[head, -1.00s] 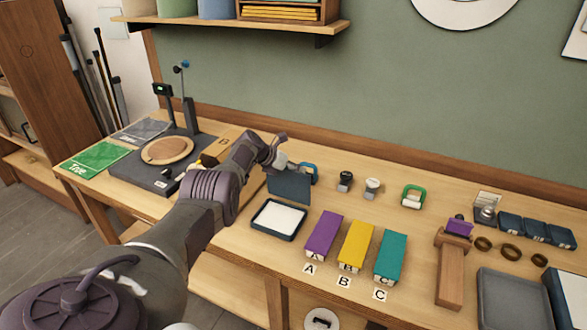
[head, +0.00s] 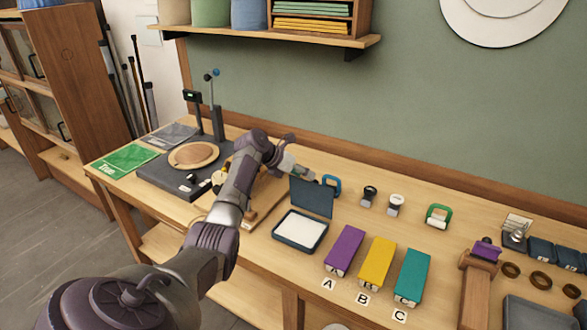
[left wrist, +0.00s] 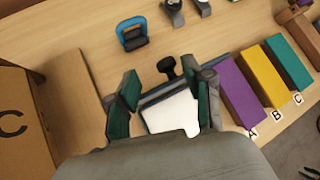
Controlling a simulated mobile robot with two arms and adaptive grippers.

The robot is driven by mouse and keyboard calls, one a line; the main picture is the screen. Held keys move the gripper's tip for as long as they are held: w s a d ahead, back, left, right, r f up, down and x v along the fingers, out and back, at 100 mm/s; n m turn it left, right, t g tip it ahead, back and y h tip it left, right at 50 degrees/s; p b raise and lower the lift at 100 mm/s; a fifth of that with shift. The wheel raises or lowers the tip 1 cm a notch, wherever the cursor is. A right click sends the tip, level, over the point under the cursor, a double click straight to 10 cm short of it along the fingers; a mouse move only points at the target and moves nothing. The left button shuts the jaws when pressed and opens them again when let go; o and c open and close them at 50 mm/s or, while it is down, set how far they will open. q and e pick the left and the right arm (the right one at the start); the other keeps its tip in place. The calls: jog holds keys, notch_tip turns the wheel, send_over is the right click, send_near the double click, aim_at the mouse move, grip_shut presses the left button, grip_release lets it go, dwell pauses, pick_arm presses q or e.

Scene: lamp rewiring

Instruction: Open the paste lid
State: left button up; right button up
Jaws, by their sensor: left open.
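The paste box is a shallow dark blue tray (head: 300,231) with a flat white filling, on the bench left of the letter blocks. Its dark blue lid (head: 311,198) stands raised at the tray's back edge. The white filling (left wrist: 172,112) also shows in the left wrist view, with a dark knob (left wrist: 168,65) just beyond it. My left gripper (head: 306,176) is at the top of the raised lid in the head view. In the left wrist view its green-padded fingers (left wrist: 164,103) are apart, either side of the box. Whether they touch the lid is unclear. My right gripper is not visible.
Purple (head: 344,250), yellow (head: 377,262) and teal (head: 411,276) blocks stand close to the tray's right. A blue-handled tool (head: 331,184) is behind the lid. A cardboard box marked C (left wrist: 18,118) lies left in the wrist view. Bench before the tray is fairly clear.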

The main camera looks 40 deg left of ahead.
pick_arm(q)
jog(key=shift+v, duration=2.05)
